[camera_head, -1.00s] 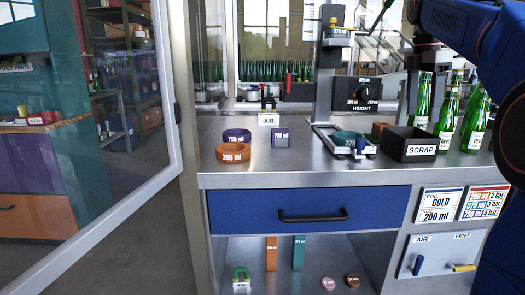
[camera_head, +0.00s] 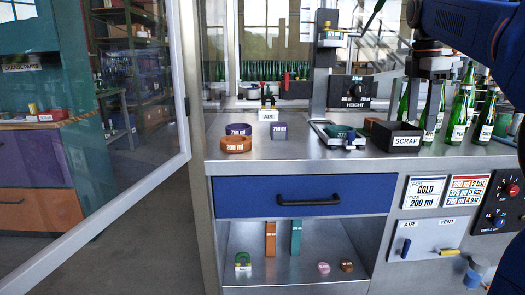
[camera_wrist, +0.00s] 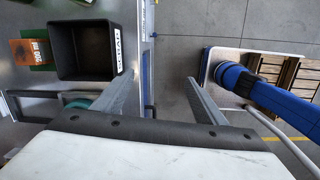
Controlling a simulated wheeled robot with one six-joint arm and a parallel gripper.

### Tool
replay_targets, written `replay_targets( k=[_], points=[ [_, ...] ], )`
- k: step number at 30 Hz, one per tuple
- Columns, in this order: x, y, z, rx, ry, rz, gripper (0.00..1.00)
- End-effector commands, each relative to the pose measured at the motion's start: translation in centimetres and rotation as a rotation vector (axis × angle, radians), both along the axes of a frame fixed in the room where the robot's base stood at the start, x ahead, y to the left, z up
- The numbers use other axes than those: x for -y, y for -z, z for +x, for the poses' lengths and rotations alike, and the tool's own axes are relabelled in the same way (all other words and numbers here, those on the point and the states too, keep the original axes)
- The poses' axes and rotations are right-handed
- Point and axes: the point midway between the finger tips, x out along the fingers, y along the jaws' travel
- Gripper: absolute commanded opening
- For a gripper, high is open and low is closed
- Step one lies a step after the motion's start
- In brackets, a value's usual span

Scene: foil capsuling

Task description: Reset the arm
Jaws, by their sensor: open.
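My gripper (camera_wrist: 163,85) is open, its two grey fingers spread apart with nothing between them in the wrist view. In the head view, my blue arm reaches in from the upper right and my gripper (camera_head: 428,88) hangs in front of the green bottles (camera_head: 459,115) at the bench's right end. The fingertips are hard to tell from the bottles there. The black scrap box (camera_head: 396,136) is left of the gripper; it also shows at the upper left of the wrist view (camera_wrist: 84,50).
The blue drawer (camera_head: 260,203) is shut. An open glass door (camera_head: 187,120) stands left. Floor (camera_head: 150,235) beside the bench is clear.

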Motion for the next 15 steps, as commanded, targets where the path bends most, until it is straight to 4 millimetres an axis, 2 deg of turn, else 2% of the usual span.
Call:
replay_targets(
  k=[8, 15],
  points=[
    [-2.1, 2.2, -3.1, 0.063, 0.153, 0.013, 0.65],
    [-5.0, 6.8, -8.0, 0.157, 0.401, 0.057, 0.65]
  ],
)
